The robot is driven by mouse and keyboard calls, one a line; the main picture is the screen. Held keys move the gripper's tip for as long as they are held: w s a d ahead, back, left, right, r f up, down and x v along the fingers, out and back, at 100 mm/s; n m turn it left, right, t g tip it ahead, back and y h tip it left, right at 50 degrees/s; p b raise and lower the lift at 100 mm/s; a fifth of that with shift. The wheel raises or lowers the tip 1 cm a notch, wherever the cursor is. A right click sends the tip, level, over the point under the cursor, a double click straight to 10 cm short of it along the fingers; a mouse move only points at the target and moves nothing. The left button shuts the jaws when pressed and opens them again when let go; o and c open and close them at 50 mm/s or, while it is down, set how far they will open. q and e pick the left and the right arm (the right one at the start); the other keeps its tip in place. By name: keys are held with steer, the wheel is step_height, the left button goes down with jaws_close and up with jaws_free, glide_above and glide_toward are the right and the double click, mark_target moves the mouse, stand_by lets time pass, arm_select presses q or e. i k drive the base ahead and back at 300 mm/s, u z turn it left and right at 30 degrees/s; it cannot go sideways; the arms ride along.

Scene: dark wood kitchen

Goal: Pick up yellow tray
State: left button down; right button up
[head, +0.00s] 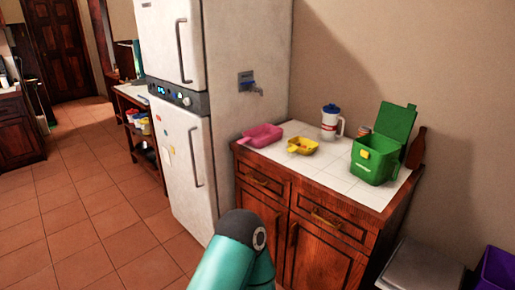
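A small yellow tray (303,146) with a short handle at its left sits on the white tiled top of the wooden cabinet. Something small and orange-brown seems to lie in it, too small to make out. A teal link of one of my arms shows at the bottom centre, in front of the cabinet and below the tray. Neither of my grippers is in view.
On the white tiled countertop (340,183), a pink tray (261,136) lies left of the yellow one. A white jug with blue lid (330,122) stands behind, an open green bin (374,160) to the right. A fridge (185,100) stands left. Floor is clear at left.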

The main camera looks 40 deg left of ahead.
mark_target(299, 148)
steer(key=z, duration=1.3)
steer(key=i, duration=0.1)
steer(key=u, duration=3)
steer(key=i, duration=1.3)
steer(key=z, duration=0.1)
